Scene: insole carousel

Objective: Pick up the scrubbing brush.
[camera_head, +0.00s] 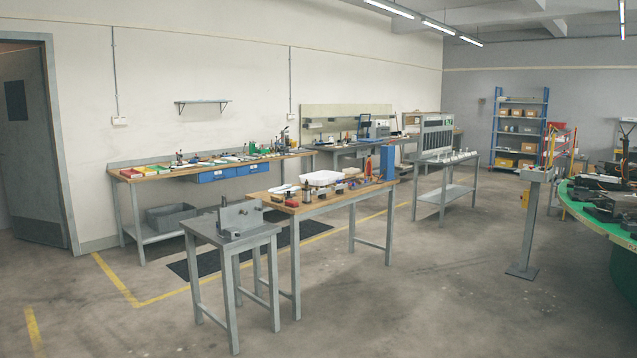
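I cannot make out the scrubbing brush for certain; the small items are too small to tell apart at this distance. Several small brown, black and red items lie on the wood-topped table (325,204) in the middle of the room, around a white tray (322,178). More small items lie on the long workbench (150,177) along the left wall. Neither of my grippers is in view.
A small grey metal stand (235,240) adjoins the table's near left end. A slim grey post stand (527,235) and a round green-topped table (595,222) are at right. A blue shelf (493,128) stands far back. The floor in front at centre and right is clear.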

